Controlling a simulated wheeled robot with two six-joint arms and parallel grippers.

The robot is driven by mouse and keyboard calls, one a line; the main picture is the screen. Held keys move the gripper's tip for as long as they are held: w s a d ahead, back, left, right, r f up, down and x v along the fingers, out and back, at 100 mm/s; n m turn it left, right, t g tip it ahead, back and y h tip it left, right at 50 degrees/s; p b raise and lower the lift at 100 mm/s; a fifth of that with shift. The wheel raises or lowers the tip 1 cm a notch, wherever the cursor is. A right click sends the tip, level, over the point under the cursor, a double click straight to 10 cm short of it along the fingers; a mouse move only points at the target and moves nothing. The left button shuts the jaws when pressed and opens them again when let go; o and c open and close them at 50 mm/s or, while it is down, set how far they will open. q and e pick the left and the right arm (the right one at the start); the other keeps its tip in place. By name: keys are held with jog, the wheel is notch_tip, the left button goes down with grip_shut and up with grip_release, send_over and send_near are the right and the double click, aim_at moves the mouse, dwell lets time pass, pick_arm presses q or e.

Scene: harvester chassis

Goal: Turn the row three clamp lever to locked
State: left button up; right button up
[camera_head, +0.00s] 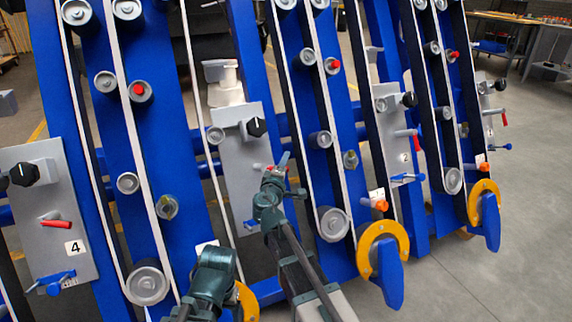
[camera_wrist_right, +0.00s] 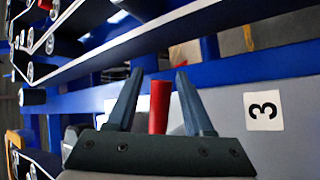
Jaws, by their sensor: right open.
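The row three panel (camera_head: 238,155) is a grey plate behind my right gripper in the head view. Its black label 3 (camera_wrist_right: 264,111) shows in the right wrist view. A red lever (camera_wrist_right: 159,106) stands between the two fingers of my right gripper (camera_wrist_right: 160,72), with a visible gap on each side. The fingers are open; contact cannot be told. In the head view my right gripper (camera_head: 284,160) covers most of this lever. My left arm shows low in the head view, but its fingers do not show.
A black knob (camera_head: 256,127) sits above the lever on the same panel. The row four panel (camera_head: 25,215) is at left, with its own red lever (camera_head: 56,222) and blue handle (camera_head: 55,281). Belts, rollers and blue frames stand close on both sides. Open floor lies at right.

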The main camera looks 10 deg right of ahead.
grip_shut()
dwell(1.3)
